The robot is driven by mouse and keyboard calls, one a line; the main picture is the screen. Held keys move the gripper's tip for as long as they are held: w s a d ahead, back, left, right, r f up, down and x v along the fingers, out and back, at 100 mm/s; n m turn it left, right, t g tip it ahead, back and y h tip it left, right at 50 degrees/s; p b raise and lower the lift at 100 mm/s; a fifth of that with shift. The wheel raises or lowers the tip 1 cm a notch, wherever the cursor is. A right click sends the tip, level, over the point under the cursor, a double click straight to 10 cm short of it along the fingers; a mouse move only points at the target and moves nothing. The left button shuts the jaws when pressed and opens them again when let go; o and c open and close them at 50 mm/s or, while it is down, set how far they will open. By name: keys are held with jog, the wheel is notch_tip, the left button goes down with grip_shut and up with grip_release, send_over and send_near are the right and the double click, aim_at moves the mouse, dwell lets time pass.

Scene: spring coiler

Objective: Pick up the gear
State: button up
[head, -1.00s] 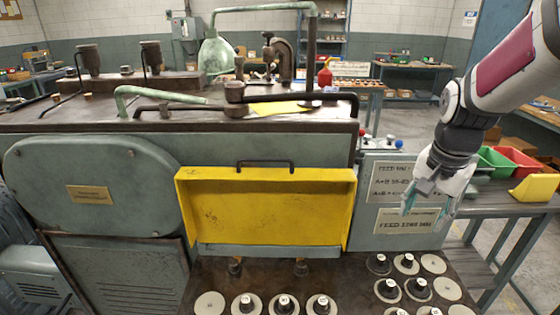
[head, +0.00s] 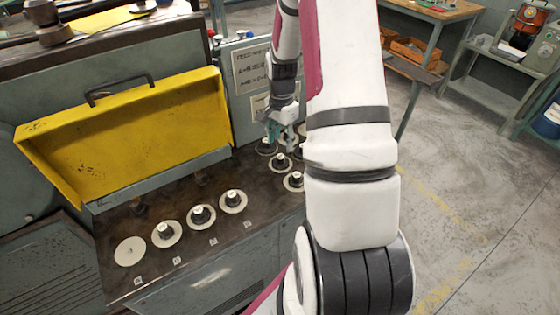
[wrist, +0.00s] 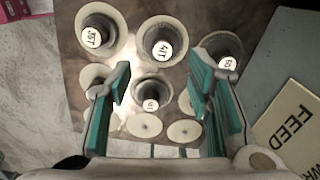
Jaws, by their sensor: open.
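Several gears, pale discs with dark hubs and white numbered caps, stand on the dark bench top. In the wrist view, one gear (wrist: 152,92) lies between and beyond my fingers, with a gear marked 41T (wrist: 163,42) above it, one marked 35T (wrist: 97,36) at upper left and another (wrist: 222,48) at upper right behind a finger. In the head view, gears (head: 280,162) of this cluster show beside my gripper (head: 279,134); others are hidden by my arm. My gripper (wrist: 160,75) is open and empty, pointing down above the cluster.
More gears (head: 201,217) and a flat disc (head: 130,251) form a row at the bench front. A yellow tilted guard (head: 140,130) stands behind them. A feed sign panel (head: 252,68) rises close beside my gripper. Open floor (head: 450,190) lies to the right.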

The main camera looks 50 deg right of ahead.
aim_at(280, 156)
jog(key=shift+w+f+p, duration=0.15)
jog(key=shift+f+p, duration=0.4)
jog(key=shift+f, duration=2.95)
grip_shut()
